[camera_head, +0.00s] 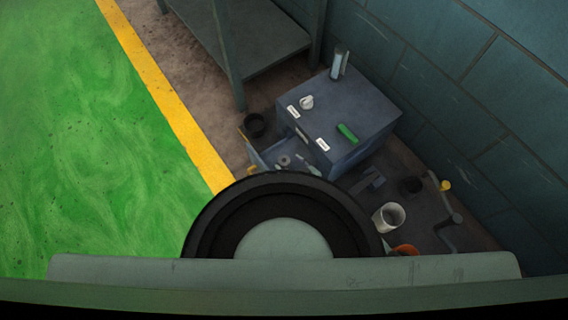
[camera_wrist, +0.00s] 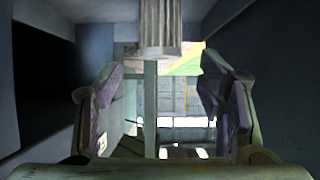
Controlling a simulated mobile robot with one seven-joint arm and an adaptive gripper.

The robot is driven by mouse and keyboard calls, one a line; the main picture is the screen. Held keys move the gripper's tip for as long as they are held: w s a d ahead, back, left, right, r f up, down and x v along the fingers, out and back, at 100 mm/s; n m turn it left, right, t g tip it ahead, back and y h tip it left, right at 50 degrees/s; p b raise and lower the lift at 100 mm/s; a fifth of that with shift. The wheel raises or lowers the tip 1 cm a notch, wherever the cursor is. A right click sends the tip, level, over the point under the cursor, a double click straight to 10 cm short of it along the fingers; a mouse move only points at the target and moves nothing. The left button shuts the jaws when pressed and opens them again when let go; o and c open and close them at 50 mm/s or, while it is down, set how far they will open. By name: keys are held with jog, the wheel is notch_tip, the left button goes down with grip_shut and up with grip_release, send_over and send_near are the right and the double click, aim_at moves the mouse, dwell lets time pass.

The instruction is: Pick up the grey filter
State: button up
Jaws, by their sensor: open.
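A grey ribbed cylinder (camera_wrist: 160,28), which looks like the grey filter, shows at the top middle of the wrist view. Its upper part is cut off by the picture edge. My gripper (camera_wrist: 163,92) is open, with one finger on each side of the picture and nothing held between them. The cylinder lies above the gap between the fingers in the picture; I cannot tell how far off it is. In the head view I cannot pick out the filter for sure, and my gripper is not visible there.
In the head view a blue-grey cabinet (camera_head: 350,112) carries a green item (camera_head: 347,133), a white item (camera_head: 306,102) and an upright grey item (camera_head: 340,64). An open drawer (camera_head: 262,158) holds small parts. A white cup (camera_head: 388,217) stands right. Green floor (camera_head: 80,130) is clear.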

aim_at(284, 161)
jog(key=x, duration=0.4)
jog(key=shift+s+f+b, duration=0.15)
jog(key=shift+f+b, duration=0.1)
jog(key=shift+b, duration=0.05)
jog(key=shift+w+a+f, duration=0.2)
jog(key=shift+w+f, duration=0.05)
jog(key=shift+w, duration=0.2)
jog(key=shift+c, duration=0.2)
jog(key=c, duration=1.3)
jog(key=shift+r, duration=0.1)
